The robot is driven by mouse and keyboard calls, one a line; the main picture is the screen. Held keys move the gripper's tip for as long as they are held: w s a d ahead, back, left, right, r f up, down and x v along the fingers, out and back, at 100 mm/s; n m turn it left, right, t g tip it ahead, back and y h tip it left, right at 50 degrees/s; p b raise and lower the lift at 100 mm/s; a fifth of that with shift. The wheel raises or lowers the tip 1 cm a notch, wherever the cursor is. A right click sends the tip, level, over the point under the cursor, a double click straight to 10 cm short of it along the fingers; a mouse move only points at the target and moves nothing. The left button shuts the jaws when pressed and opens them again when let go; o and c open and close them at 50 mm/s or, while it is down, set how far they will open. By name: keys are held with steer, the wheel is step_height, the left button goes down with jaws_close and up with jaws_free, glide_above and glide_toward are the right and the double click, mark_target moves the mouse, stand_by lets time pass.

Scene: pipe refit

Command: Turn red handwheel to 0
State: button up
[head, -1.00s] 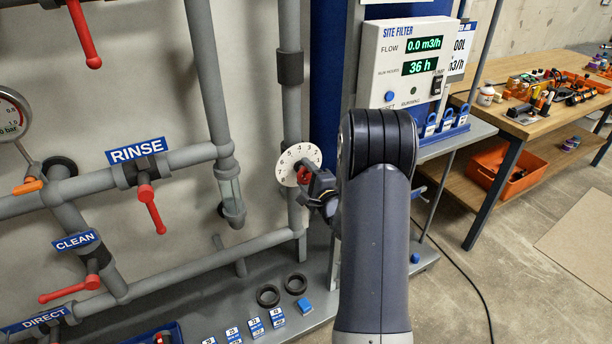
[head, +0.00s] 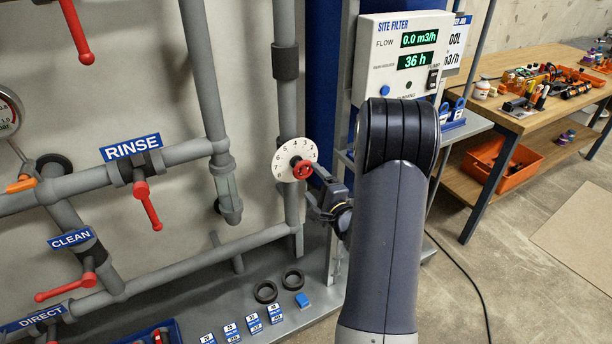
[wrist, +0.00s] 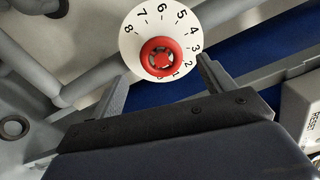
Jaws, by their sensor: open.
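The red handwheel (head: 302,169) sits at the middle of a white numbered dial (head: 283,163) on the vertical grey pipe. In the wrist view the red handwheel (wrist: 161,57) is ahead of my gripper (wrist: 160,75), with the dial (wrist: 133,40) behind it. Numbers from 1 to 8 are readable; the 0 and any pointer cannot be made out clearly. My gripper (head: 322,190) is open and empty, its two fingers on either side of the wheel in the wrist picture. In the head view it is just right of and below the wheel, apart from it.
The SITE FILTER panel (head: 405,58) reads 0.0 m3/h and 36 h. Red lever valves stand left at RINSE (head: 148,205) and CLEAN (head: 65,287). Two black rings (head: 266,291) and a blue block (head: 302,299) lie on the ledge below. A workbench (head: 520,120) stands right.

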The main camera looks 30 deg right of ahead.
mark_target(303, 172)
steer(key=s, duration=0.4)
steer(key=shift+w, duration=0.1)
steer(key=w, duration=1.1)
steer(key=shift+a, duration=0.15)
steer(key=shift+s, duration=0.1)
